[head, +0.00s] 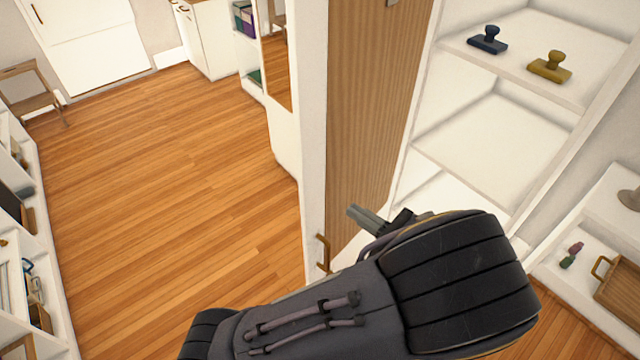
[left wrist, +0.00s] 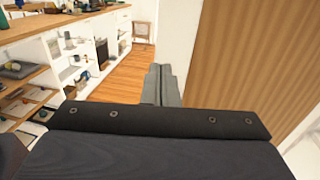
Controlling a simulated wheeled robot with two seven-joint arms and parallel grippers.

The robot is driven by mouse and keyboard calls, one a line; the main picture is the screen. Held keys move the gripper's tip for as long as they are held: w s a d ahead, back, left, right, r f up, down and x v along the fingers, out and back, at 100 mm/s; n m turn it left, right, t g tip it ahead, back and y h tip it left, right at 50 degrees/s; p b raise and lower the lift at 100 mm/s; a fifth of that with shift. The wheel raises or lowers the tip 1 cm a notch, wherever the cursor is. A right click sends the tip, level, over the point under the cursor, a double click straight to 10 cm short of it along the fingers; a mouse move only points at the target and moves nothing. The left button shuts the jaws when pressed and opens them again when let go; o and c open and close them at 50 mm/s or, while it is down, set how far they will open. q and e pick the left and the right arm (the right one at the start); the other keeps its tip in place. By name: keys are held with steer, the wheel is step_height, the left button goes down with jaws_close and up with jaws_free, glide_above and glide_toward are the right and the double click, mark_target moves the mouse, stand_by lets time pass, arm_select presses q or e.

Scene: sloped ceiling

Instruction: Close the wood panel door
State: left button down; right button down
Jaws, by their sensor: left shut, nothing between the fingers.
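The wood panel door (head: 375,90) stands open, with its narrow white edge towards me and its brown wood face turned to the right, towards white shelves. A brass handle (head: 323,252) sits low near the white edge. My left gripper (head: 353,211) is shut and empty, in front of the wood face and a little above and right of the handle. I cannot tell whether it touches the door. In the left wrist view the shut fingers (left wrist: 160,72) point ahead, and the wood face (left wrist: 240,60) fills the right side. My right gripper is out of view.
White shelves (head: 490,100) right of the door hold a blue stamp (head: 488,40) and a yellow stamp (head: 550,67). Clear wooden floor (head: 170,190) lies left of the door. Low shelving (head: 45,290) lines the left side, near a wooden chair (head: 32,95).

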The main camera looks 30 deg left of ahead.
mark_target(306, 179)
arm_select(q)
steer(key=p+x, duration=0.2)
steer(key=x, duration=0.9)
